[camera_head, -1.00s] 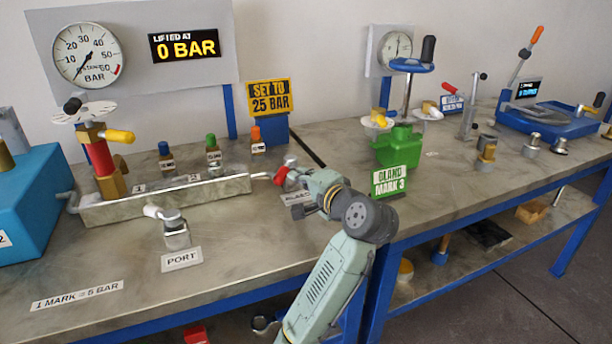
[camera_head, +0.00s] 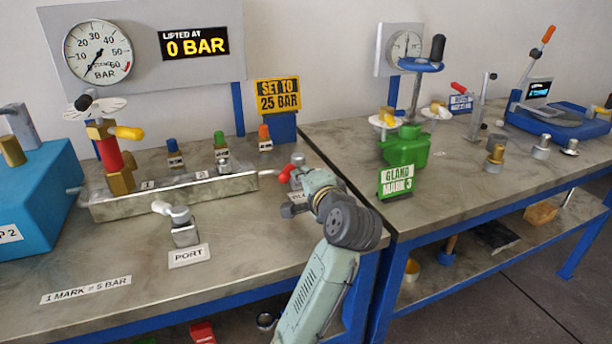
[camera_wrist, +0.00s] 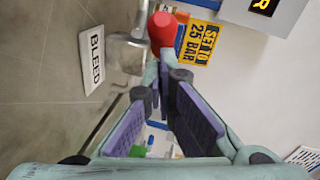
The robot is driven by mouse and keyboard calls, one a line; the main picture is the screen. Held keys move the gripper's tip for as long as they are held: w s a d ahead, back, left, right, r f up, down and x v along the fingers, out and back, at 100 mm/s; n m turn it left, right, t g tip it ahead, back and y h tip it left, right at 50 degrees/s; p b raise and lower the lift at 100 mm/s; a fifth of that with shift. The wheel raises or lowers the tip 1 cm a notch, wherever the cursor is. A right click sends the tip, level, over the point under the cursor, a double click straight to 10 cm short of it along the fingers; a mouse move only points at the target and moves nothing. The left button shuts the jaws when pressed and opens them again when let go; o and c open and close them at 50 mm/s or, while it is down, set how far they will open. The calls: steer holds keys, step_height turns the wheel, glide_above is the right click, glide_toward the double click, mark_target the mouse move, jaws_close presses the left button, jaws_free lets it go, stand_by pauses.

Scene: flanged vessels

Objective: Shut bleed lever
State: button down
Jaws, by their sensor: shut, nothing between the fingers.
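The bleed lever (camera_head: 288,173) has a red handle and a grey metal body, and stands at the right end of the left bench's manifold. In the wrist view its red end (camera_wrist: 162,32) is just beyond my fingertips, with the grey valve body (camera_wrist: 127,52) to the left. The white BLEED label (camera_wrist: 92,59) lies beside it. My gripper (camera_wrist: 168,75) is shut and empty, its fingertips close to the red end; I cannot tell whether they touch it. In the head view my gripper (camera_head: 304,193) is at the lever, and my wrist partly hides the valve and label.
The manifold (camera_head: 175,193) runs left of the lever, with a red-bodied relief valve (camera_head: 108,155) at its far end. The port valve (camera_head: 183,228) stands in front. A yellow SET TO 25 BAR sign (camera_head: 278,95) is behind.

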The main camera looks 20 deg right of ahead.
mark_target(283, 177)
steer(key=a+m+h, duration=0.1)
steer(key=w+a+m+h, duration=0.1)
steer(key=h, duration=0.1)
steer(key=shift+a+g, duration=0.3)
steer(key=shift+a, duration=0.1)
steer(key=m+h, duration=0.1)
steer(key=a+m+h, duration=0.1)
steer(key=shift+w+a+g+h, duration=0.2)
steer(key=shift+w+g+h, duration=0.1)
steer(key=shift+w, duration=0.1)
steer(key=shift+w+a+m+b, duration=0.3)
steer(key=shift+w+a+b, duration=0.05)
steer(key=shift+w+a, duration=0.85)
steer(key=shift+w+d, duration=0.1)
steer(key=shift+w, duration=0.05)
